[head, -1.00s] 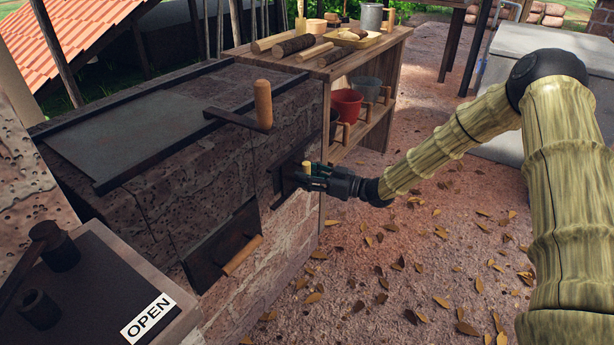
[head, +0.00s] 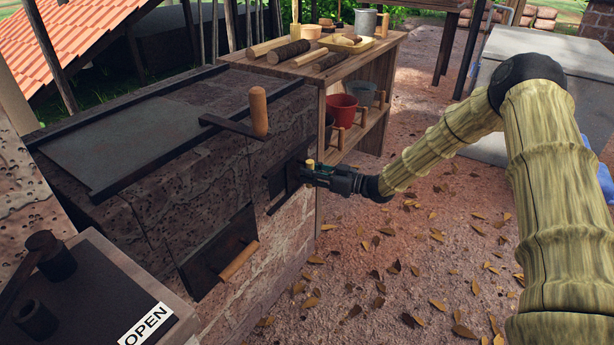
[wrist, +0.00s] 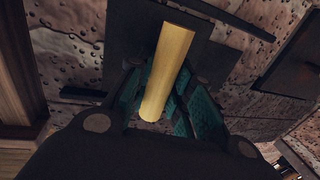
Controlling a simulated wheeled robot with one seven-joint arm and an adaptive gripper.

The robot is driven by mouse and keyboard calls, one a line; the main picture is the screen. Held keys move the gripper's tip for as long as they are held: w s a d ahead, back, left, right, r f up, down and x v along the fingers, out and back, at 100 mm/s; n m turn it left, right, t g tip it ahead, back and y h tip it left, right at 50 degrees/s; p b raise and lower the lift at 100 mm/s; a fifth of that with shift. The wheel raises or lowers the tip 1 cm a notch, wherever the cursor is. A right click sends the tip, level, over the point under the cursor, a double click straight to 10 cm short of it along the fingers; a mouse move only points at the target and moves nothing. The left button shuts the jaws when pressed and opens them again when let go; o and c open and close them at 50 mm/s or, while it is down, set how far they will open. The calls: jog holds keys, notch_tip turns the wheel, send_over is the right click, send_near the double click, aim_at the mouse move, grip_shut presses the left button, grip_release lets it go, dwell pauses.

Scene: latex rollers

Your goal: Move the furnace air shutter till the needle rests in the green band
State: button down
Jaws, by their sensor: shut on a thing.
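The air shutter is a dark metal plate (head: 291,182) on the furnace's brick side wall, with a short pale wooden handle (head: 310,163). My gripper (head: 307,173) is at this handle. In the wrist view the handle (wrist: 168,62) stands between the green-padded fingers of my gripper (wrist: 156,92), which are shut on it. The dark plate (wrist: 125,38) shows behind it. My fingers hide part of the plate in the head view. No gauge, needle or green band can be made out in either view.
A lower furnace door (head: 215,245) has a wooden handle. A lever with an upright wooden grip (head: 258,110) stands above. A wooden shelf (head: 395,60) with logs and pots is behind my gripper. A box with an OPEN label (head: 146,324) is at front left.

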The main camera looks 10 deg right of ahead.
jog(key=c, duration=1.3)
grip_release()
jog(key=shift+o, duration=0.2)
jog(key=v, duration=1.2)
jog(key=shift+f, duration=0.1)
